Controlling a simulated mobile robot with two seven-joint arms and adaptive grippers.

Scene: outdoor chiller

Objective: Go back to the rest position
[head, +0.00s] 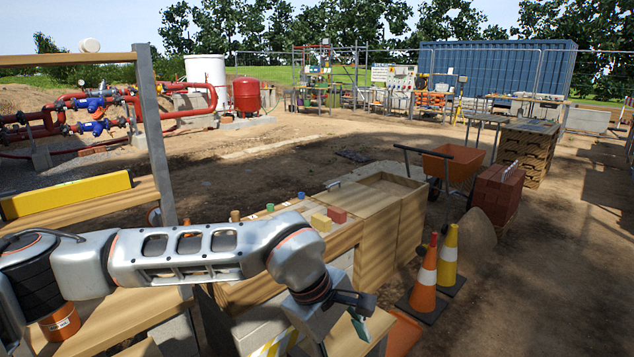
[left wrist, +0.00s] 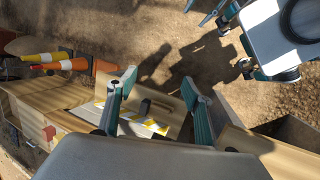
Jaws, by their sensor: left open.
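My left arm reaches in from the left in the head view, across the front of the wooden workbench (head: 258,296). My left gripper (head: 357,318) is at its end, just beyond the bench's near right corner. In the left wrist view the two teal fingers of the left gripper (left wrist: 160,78) stand wide apart with nothing held between them.
Orange (head: 424,280) and yellow (head: 449,255) cones stand right of the bench. Behind are an orange wheelbarrow (head: 452,164) and stacked bricks (head: 496,194). Open dirt lies at far right.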

